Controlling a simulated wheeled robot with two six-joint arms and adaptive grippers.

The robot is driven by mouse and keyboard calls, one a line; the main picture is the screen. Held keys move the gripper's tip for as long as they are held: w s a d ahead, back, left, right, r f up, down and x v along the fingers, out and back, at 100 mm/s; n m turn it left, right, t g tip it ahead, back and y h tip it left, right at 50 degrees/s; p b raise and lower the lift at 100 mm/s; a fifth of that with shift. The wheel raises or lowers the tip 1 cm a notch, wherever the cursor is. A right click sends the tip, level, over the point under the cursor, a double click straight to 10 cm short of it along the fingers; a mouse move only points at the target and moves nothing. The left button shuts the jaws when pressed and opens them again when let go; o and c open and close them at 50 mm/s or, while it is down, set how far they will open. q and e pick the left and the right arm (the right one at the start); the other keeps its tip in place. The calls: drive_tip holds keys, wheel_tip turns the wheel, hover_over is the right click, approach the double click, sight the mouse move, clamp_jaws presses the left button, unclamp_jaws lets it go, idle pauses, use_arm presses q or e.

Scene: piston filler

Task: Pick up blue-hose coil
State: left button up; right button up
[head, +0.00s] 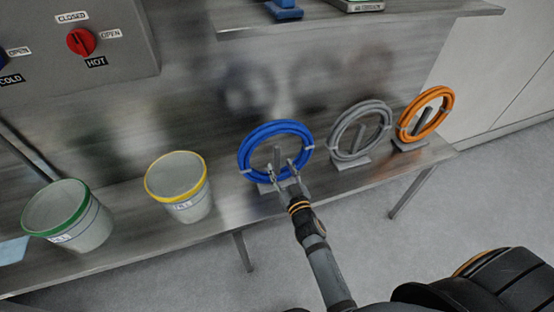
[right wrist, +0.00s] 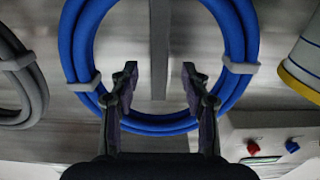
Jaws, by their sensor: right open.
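The blue-hose coil (head: 258,135) stands upright on its small stand on the steel shelf, tied with pale bands. It fills the upper part of the right wrist view (right wrist: 83,40), with the grey post (right wrist: 158,45) of its stand seen through the ring. My right gripper (head: 282,168) is open in front of the lower part of the coil. In the right wrist view its two fingers (right wrist: 158,85) stand apart, overlapping the ring's lower inner edge, with nothing between them but the post's line behind. I cannot tell whether they touch the hose. My left gripper is not in view.
A grey coil (head: 361,130) and an orange coil (head: 427,113) stand to the right. A yellow-rimmed bucket (head: 190,205) and a green-rimmed bucket (head: 85,235) stand to the left. An upper shelf (head: 370,20) runs above; a control panel (head: 130,35) is at upper left.

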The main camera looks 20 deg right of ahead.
sight(278, 160)
drive_tip(key=w, duration=0.5)
drive_tip(key=shift+f+b, duration=0.1)
drive_tip(key=shift+b, duration=0.25)
drive_tip(key=shift+c, duration=0.4)
clamp_jaws()
